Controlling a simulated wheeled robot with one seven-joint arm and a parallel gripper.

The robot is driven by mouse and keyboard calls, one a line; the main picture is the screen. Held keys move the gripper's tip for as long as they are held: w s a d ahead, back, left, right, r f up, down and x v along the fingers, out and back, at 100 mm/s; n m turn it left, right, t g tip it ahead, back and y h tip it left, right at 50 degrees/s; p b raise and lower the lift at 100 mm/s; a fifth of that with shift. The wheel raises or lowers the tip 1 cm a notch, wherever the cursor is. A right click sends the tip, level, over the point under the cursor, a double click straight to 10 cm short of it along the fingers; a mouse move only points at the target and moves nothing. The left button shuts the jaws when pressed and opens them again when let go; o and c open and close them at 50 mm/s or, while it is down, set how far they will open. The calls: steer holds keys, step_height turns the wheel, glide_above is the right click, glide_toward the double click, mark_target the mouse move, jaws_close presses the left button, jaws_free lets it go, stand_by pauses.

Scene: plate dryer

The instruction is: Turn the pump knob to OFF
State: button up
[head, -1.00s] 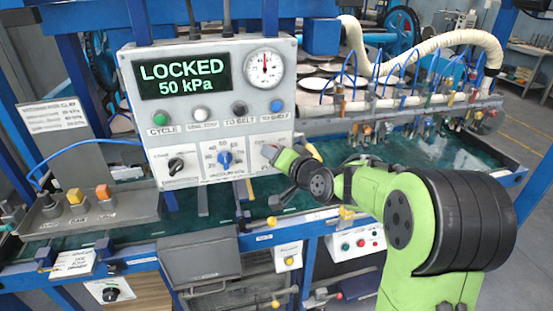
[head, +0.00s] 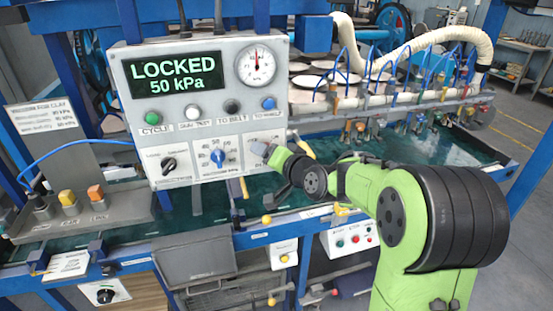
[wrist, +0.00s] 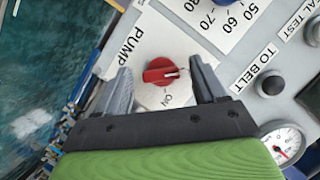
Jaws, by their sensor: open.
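The red pump knob (wrist: 160,71) sits on a white plate marked PUMP in the wrist view. A white mark is at its right end, and the ON label is just below it; I see no OFF label. My gripper (wrist: 160,66) is open, with one grey finger on each side of the knob and a visible gap to both.
The panel display (head: 178,76) reads LOCKED 50 kPa, beside a round gauge (head: 256,65). A blue knob (head: 217,156) and a black knob (head: 169,165) are left of my gripper. Several push buttons sit above. A green tank surface lies behind and below.

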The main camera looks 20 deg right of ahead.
steer(key=v, duration=1.5)
steer(key=shift+s+b, duration=0.2)
steer(key=shift+b, duration=0.15)
